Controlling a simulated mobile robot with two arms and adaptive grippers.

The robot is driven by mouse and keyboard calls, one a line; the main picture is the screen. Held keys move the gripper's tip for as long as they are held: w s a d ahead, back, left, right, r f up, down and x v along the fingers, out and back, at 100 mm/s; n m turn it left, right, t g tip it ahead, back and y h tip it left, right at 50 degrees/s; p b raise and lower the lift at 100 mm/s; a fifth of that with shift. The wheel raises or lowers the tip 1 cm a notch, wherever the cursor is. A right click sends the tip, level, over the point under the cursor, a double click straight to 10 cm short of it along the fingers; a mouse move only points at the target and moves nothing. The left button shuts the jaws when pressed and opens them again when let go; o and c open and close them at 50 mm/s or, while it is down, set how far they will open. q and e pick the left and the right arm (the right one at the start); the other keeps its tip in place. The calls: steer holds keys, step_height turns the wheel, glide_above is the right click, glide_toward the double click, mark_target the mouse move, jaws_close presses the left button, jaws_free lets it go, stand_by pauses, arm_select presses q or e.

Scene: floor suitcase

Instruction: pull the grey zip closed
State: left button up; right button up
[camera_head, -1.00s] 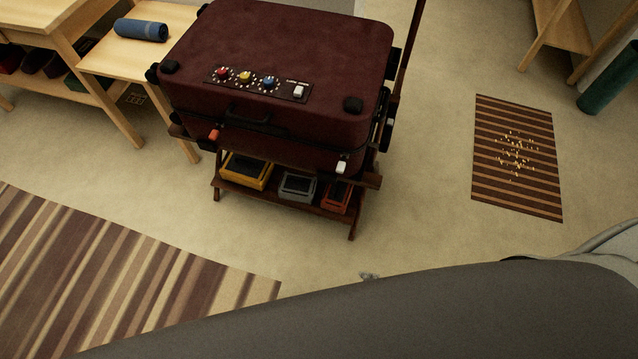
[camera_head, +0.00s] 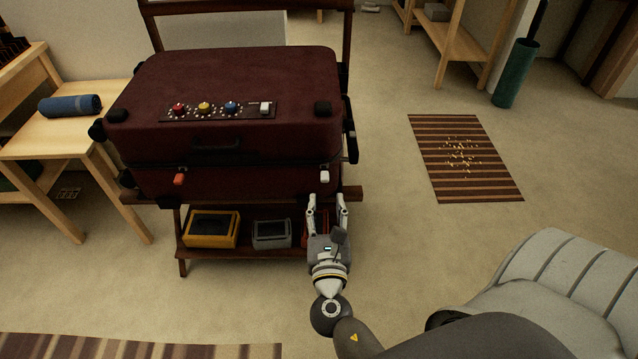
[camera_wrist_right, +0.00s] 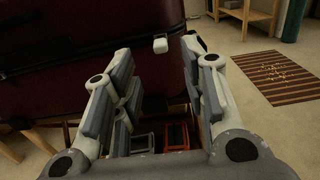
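The maroon suitcase (camera_head: 230,85) lies flat on a dark wooden rack, with a dark seam along its front. A pale grey-white zip pull (camera_head: 324,176) hangs at the right end of the front seam; it also shows in the right wrist view (camera_wrist_right: 160,45). An orange-red pull (camera_head: 179,179) hangs further left on the seam. My right gripper (camera_head: 327,197) is open and empty, its fingers pointing toward the suitcase just below the pale pull, apart from it. In the right wrist view, the pull shows above and between the fingers (camera_wrist_right: 165,75). My left gripper is not in view.
The rack's lower shelf (camera_head: 218,250) holds a yellow tray (camera_head: 211,229), a grey tray (camera_head: 271,235) and a red one partly hidden by my gripper. A pale wooden bench (camera_head: 38,146) with a blue roll (camera_head: 70,105) stands left. The floor on the right is open around a striped mat (camera_head: 465,185).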

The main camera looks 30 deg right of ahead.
mark_target(325, 180)
steer(key=x, duration=0.9)
steer(key=shift+w+d, duration=0.15)
steer(key=shift+w, duration=0.25)
jaws_close()
